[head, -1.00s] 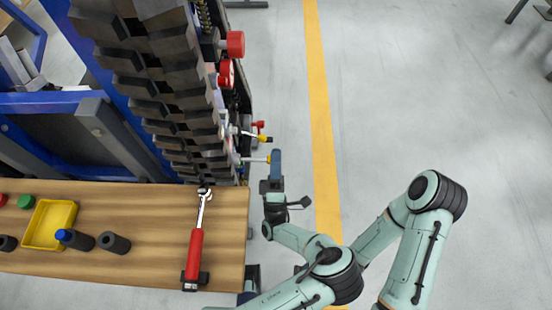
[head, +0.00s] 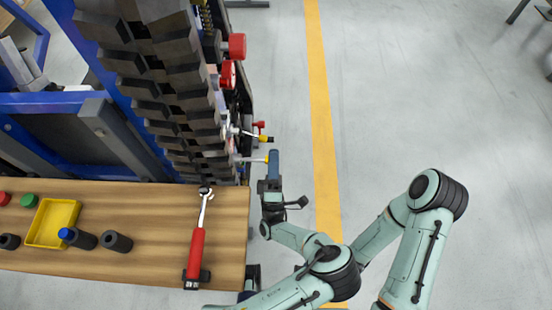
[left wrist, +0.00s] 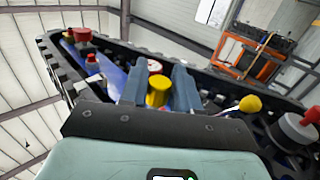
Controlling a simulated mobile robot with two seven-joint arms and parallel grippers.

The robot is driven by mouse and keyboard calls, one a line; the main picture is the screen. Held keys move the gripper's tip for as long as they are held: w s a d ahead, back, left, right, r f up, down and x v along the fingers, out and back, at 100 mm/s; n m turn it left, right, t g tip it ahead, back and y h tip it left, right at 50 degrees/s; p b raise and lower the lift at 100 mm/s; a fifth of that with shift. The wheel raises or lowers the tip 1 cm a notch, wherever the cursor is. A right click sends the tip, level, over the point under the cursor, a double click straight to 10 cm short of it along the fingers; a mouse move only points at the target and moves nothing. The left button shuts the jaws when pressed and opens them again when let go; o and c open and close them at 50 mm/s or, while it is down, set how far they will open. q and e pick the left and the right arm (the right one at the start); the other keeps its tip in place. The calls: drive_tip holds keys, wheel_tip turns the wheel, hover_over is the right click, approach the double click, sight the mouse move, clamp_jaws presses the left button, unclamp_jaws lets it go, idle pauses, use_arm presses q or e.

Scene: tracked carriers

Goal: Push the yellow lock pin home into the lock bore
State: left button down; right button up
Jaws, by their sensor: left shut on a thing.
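The yellow lock pin (left wrist: 158,92) shows its round yellow head between the two blue fingers of my left gripper (left wrist: 159,80) in the left wrist view. In the head view my left gripper (head: 273,158) is shut on the pin, beside the right side of the dark track. The pin's pale shaft (head: 252,159) runs left from the fingers to the track side, roughly level in the picture. The lock bore is hidden, so I cannot tell how deep the pin sits. My right gripper is not in view.
A yellow-tipped lever (head: 264,138) sticks out just beyond the gripper. Red knobs (head: 236,46) stand farther up the track side. A wooden bench (head: 130,200) holds a red-handled wrench (head: 196,252) and a yellow tray (head: 32,236). The floor to the right is open.

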use_arm(q)
drive_tip(key=shift+a+p, duration=0.3)
drive_tip(key=shift+a, duration=0.65)
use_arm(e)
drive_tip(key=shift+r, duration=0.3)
use_arm(q)
drive_tip(key=c, duration=0.7)
unclamp_jaws()
drive_tip(key=shift+c, duration=0.2)
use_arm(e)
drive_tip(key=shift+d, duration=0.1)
use_arm(q)
drive_tip(key=b+v, duration=0.1)
drive_tip(key=v, duration=1.2)
drive_tip(key=shift+d+f+b, duration=0.15)
drive_tip(key=shift+d+b, duration=0.05)
drive_tip(key=shift+b, duration=0.1)
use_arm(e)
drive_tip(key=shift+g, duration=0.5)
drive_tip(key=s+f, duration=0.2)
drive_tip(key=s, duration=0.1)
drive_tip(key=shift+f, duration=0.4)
use_arm(q)
drive_tip(key=shift+s, duration=0.15)
